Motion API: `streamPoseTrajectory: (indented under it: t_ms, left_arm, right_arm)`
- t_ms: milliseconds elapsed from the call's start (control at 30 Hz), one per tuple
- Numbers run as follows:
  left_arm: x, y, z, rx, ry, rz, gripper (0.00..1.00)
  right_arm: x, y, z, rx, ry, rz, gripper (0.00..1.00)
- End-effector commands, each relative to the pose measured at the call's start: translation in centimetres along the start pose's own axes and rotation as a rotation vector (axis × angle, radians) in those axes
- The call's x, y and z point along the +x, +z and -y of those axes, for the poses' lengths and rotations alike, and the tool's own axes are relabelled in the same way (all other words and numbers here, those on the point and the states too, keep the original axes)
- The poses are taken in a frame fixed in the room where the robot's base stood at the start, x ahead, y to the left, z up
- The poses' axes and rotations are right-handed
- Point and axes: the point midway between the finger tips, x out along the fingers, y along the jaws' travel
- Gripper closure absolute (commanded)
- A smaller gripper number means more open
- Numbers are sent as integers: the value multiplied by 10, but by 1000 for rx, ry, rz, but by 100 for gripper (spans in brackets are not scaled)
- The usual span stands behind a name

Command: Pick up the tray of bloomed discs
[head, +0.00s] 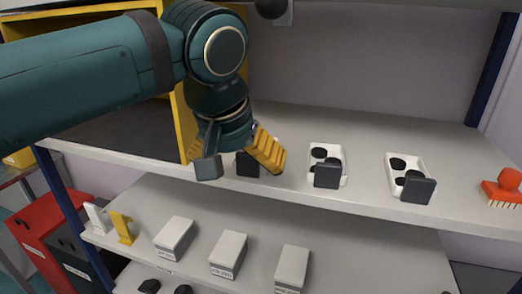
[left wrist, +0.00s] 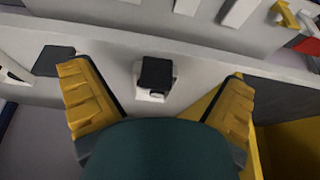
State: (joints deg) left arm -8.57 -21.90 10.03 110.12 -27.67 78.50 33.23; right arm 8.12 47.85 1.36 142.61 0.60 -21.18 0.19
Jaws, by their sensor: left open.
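Small white trays stand in a row on the upper shelf, each with a dark square tab at its front. The middle tray (head: 342,158) and the right tray (head: 419,165) hold black discs. The leftmost tray is mostly hidden behind my left gripper (head: 234,160), its dark tab (head: 247,165) showing between the fingers. In the left wrist view, my left gripper (left wrist: 157,78) is open, with a dark tab (left wrist: 157,72) and a bit of white tray (left wrist: 152,96) between its yellow-padded fingers, apart from both. I cannot tell which tray holds bloomed discs. My right gripper is not in view.
A yellow-framed box (head: 180,120) stands on the shelf at left, close to my left arm. A red brush (head: 504,188) lies at the far right. Several pale labelled boxes (head: 228,254) stand on the shelf below. The shelf behind the trays is clear.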

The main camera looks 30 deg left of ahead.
Motion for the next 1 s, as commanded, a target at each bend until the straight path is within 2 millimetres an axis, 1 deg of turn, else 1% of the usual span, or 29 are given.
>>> streamPoseTrajectory:
  t_ms: [33, 200, 300, 400, 600, 700, 800, 900, 1000]
  left_arm:
    - [4, -11, 0, 0, -1, 4, 0]
    - [17, -42, -1, 1, -1, 3, 0]
    - [23, -58, 0, 0, -1, 3, 0]
    - [28, -69, 0, 1, 0, 1, 0]
    - [33, -79, 0, 1, 0, 1, 0]
    - [37, -90, 0, 0, -1, 2, 0]
    - [56, -87, 0, 1, -3, 4, 0]
    - [71, -87, 0, 2, -2, 2, 0]
    - [82, -87, 0, 1, -1, 1, 0]
  right_arm:
    - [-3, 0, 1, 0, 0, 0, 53]
    - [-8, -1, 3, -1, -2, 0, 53]
    - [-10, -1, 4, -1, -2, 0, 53]
    - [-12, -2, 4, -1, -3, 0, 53]
    - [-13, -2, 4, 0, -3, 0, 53]
    - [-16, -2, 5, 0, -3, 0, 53]
    - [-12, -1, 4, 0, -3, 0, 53]
    - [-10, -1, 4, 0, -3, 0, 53]
    - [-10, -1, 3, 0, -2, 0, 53]
